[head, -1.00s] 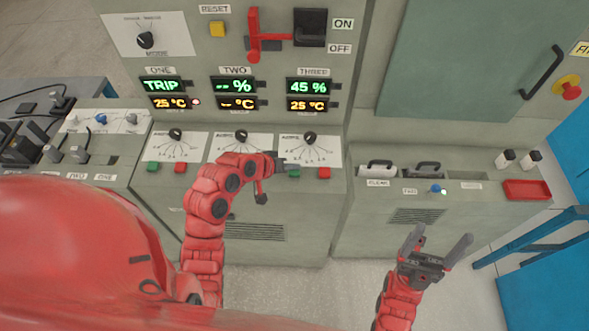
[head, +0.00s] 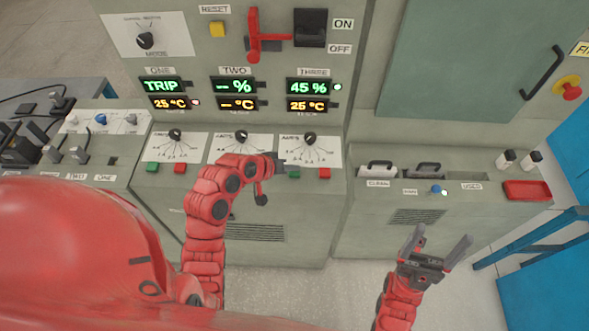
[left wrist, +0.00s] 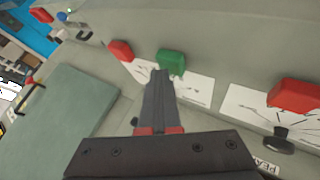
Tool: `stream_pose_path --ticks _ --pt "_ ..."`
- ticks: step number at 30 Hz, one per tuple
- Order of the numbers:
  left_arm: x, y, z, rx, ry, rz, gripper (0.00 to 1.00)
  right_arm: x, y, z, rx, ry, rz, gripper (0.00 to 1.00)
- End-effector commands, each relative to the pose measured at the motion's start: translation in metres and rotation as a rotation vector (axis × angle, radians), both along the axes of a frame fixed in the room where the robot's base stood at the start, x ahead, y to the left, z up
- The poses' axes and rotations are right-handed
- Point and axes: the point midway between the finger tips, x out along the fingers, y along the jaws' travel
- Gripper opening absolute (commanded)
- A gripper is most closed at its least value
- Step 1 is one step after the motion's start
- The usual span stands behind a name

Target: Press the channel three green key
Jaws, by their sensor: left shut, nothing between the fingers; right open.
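The channel three green key (head: 294,175) sits on the sloped panel below the third dial, left of the channel three red key (head: 324,174). In the left wrist view the green key (left wrist: 170,62) is just beyond my left fingertips, with the channel three red key (left wrist: 121,50) beside it. My left gripper (head: 281,162) is shut and empty, close to the green key; I cannot tell whether it touches. The channel three display (head: 308,88) reads 45 % and 25 °C, with a green lamp (head: 338,87) lit beside it. My right gripper (head: 437,246) is open and empty.
Channel two's red key (left wrist: 295,95) is near my left gripper. Channel one's green key (head: 152,167) and red key (head: 180,168) lie further left. The three dials (head: 310,136) stand above the keys. A red tray (head: 526,190) is at the right.

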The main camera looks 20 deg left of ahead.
Motion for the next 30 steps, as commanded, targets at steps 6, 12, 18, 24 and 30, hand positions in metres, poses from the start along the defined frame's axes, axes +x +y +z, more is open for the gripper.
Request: stream_pose_path --ticks 6,12,18,24,30 --pt "0.000 0.000 0.013 0.001 0.000 0.001 0.00 0.000 0.000 0.009 0.000 0.000 0.000 0.82" --pt "0.000 0.000 0.013 0.001 0.000 0.001 0.00 0.000 0.000 0.008 0.000 0.000 0.000 0.82" --pt "0.000 0.000 0.015 0.000 -0.001 0.001 0.00 0.000 0.000 0.009 0.000 0.000 0.000 0.82" --pt "0.001 0.000 0.032 0.001 -0.005 0.000 0.00 0.000 0.000 0.020 0.000 0.000 0.000 0.82" --pt "0.001 0.000 0.053 0.000 -0.005 0.001 0.00 0.000 0.000 0.032 0.000 0.000 0.000 0.82"
